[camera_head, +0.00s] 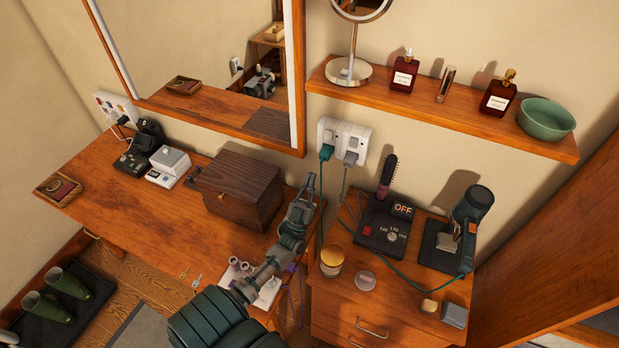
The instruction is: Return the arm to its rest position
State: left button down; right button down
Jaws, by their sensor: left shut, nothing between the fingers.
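My left arm comes in from the bottom of the picture, its dark green ribbed part lowest. It reaches up over the front of the wooden desk (130,240). My left gripper (308,184) is at its far end, pointing up and away, shut and empty. It shows just right of the dark wooden box (236,190) and in front of the wall below the mirror's corner. I cannot tell whether it touches anything. My right gripper is not in view.
A drawer cabinet (330,310) at right holds a hot-brush base (385,235), a hair dryer (471,222), jars and small blocks. Cords (410,280) trail from the wall sockets. A shelf (440,112) with bottles hangs above. A white tray (268,296) lies partly behind my arm.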

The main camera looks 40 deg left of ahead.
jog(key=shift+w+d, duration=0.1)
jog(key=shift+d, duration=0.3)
